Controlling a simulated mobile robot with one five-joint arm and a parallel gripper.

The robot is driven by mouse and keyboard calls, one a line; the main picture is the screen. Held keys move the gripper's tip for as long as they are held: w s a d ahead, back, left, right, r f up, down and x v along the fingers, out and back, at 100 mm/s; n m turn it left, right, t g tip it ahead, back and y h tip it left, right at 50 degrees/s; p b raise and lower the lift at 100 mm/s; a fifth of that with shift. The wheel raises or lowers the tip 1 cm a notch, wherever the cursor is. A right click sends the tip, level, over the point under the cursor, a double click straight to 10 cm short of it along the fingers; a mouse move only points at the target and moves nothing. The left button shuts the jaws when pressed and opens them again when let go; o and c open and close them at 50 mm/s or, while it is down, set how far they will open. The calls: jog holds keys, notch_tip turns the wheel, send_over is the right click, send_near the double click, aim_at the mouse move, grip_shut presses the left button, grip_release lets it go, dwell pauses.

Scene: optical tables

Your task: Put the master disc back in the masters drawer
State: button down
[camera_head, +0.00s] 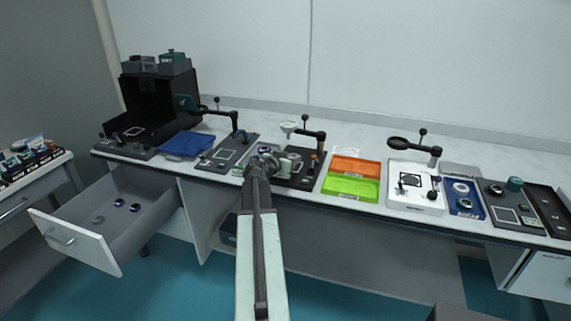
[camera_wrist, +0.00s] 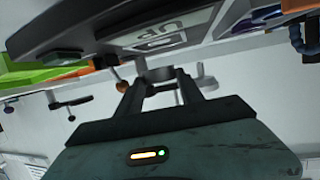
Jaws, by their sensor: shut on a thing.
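My gripper (camera_head: 262,162) is over the front edge of the long bench, near its middle in the head view. In the wrist view my gripper (camera_wrist: 160,84) is shut on a small grey round piece (camera_wrist: 157,74), which looks like the master disc. Its face is not clear, and the head view does not show it distinctly. An open drawer (camera_head: 88,252) is pulled out at the lower left, far left of my gripper. Three small discs (camera_head: 119,203) lie on its floor. I cannot read a label naming it the masters drawer.
A dark plate with a white square (camera_wrist: 165,38) is close to my gripper in the wrist view. Stands with arms, a blue tray (camera_head: 186,146), an orange tray (camera_head: 356,167) and a green tray (camera_head: 350,187) occupy the bench. Space above the open drawer is clear.

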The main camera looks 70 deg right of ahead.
jog(key=shift+w+d+f+b, duration=0.25)
jog(key=shift+w+d+f, duration=0.05)
jog(key=shift+d, duration=0.15)
jog(key=shift+w+d+f+b, duration=0.2)
jog(key=shift+w+d+f, duration=0.05)
jog(key=shift+d, duration=0.15)
notch_tip(320, 180, down, 2)
jog(key=shift+s+a+f+b, duration=0.15)
jog(key=shift+b, duration=0.95)
jog(key=shift+s+f, duration=0.15)
jog(key=shift+s, duration=0.05)
jog(key=shift+w+a, duration=0.15)
jog(key=shift+w, duration=0.3)
jog(key=c, duration=0.7)
grip_release()
jog(key=shift+s, duration=0.1)
jog(key=shift+c, duration=0.2)
jog(key=shift+a, duration=0.1)
